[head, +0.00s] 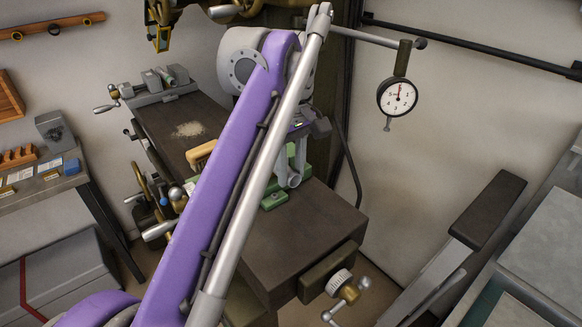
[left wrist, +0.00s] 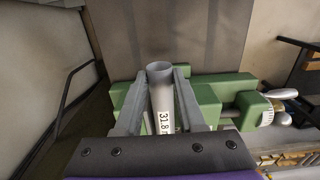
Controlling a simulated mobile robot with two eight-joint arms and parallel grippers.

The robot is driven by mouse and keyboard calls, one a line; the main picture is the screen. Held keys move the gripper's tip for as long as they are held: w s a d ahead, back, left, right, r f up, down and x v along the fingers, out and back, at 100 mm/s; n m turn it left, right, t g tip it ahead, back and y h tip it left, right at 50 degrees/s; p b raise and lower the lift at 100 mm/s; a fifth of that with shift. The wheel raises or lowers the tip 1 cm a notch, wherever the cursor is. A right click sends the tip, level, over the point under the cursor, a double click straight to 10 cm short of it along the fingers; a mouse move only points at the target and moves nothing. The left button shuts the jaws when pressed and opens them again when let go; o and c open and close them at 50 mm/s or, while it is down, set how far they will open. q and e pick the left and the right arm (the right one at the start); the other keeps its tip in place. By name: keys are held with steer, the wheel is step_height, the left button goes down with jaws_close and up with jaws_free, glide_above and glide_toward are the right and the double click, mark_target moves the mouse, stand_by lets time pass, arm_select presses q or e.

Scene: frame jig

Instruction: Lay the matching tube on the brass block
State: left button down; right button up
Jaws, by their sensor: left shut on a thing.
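A grey metal tube (left wrist: 160,88) with a printed label, of which "31.8" can be read, stands between the fingers of my left gripper (left wrist: 158,100) in the left wrist view. The gripper is shut on it. In the head view my left gripper (head: 292,168) and the tube's lower end (head: 289,181) are just over the green fixture (head: 273,200) on the dark machine table. My purple arm hides much of that fixture. I cannot tell whether the tube touches it. No block is clearly brass; a tan piece (head: 200,153) shows left of my arm. My right gripper is out of view.
The dark machine table (head: 300,240) is bare in front of the fixture. A dial gauge (head: 397,96) hangs from a rod at the upper right. Handwheels and a green vise (left wrist: 245,103) with a silver handle (left wrist: 280,94) lie beside the work. A side bench stands left.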

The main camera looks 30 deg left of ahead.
arm_select(q)
steer(key=shift+f, duration=0.25)
stand_by(0.3)
steer(key=shift+w+d, duration=0.15)
steer(key=shift+w, duration=0.1)
stand_by(0.5)
steer(key=shift+c, duration=2.2)
jaws_free()
